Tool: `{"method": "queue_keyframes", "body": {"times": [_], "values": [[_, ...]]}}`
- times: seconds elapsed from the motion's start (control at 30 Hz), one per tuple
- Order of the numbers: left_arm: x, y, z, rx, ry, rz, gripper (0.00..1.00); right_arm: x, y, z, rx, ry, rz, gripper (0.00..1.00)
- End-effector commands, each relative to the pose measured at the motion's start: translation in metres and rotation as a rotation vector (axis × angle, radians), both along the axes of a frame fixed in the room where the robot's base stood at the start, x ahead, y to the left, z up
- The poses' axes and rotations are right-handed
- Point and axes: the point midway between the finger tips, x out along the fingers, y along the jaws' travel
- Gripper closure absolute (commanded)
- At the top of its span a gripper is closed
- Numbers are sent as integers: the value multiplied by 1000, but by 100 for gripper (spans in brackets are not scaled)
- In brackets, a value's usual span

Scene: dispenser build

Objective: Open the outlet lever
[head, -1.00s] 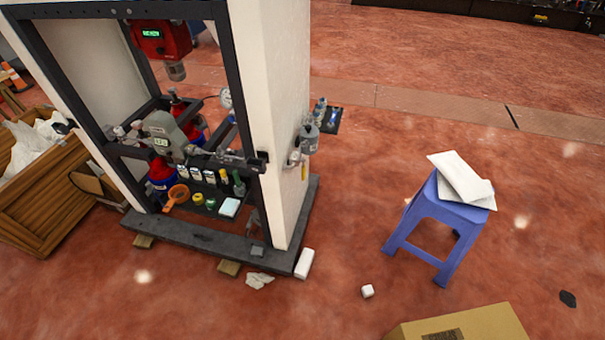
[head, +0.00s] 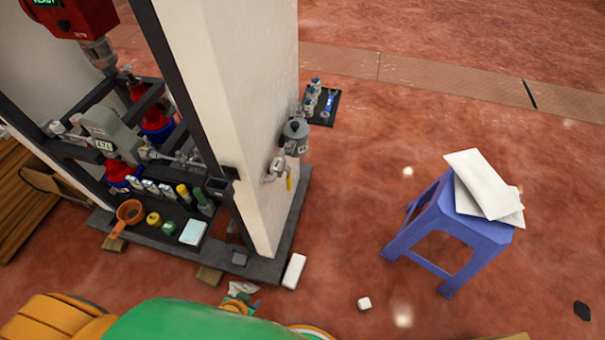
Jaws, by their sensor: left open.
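The outlet lever (head: 289,183) is a small yellow handle hanging down from a silver valve (head: 273,169) on the right face of the white dispenser housing (head: 235,110). A grey cylinder (head: 295,136) sits just above the valve. My left arm comes in along the bottom edge in green and orange. My left gripper (head: 241,294) shows only as a small teal and orange part above the arm, open, below and well apart from the lever. My right gripper is not in view.
A blue stool (head: 447,223) with white sheets (head: 484,185) stands at the right. A white block (head: 294,271) lies by the dark base. A small white cube (head: 364,303) lies on the floor. A dark tray (head: 324,106) with bottles is behind the housing. Floor between housing and stool is clear.

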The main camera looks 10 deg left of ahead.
Motion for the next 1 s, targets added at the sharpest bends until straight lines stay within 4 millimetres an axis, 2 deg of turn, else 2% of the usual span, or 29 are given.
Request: {"method": "queue_keyframes", "body": {"times": [0.03, 0.27, 0.4, 0.47, 0.6, 0.7, 0.77, 0.8, 0.9, 1.0], "values": [[21, 0, -19, 0, -53, 1, 55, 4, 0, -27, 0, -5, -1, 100], [116, -6, -19, -10, -319, 16, 55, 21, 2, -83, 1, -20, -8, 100], [172, -11, -5, -30, -513, 32, 55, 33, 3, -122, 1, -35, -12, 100], [193, -14, 4, -42, -604, 39, 55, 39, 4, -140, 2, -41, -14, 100], [236, -23, 37, -90, -845, 60, 55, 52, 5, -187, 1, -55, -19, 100], [254, -30, 70, -141, -1035, 74, 55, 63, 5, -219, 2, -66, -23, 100], [257, -33, 92, -171, -1119, 82, 55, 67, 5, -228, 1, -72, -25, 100], [258, -35, 103, -185, -1158, 86, 55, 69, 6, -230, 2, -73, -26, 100], [262, -36, 122, -202, -1201, 89, 55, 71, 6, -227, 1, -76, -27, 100], [278, -37, 127, -202, -1205, 89, 55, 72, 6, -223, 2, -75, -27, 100]]}}
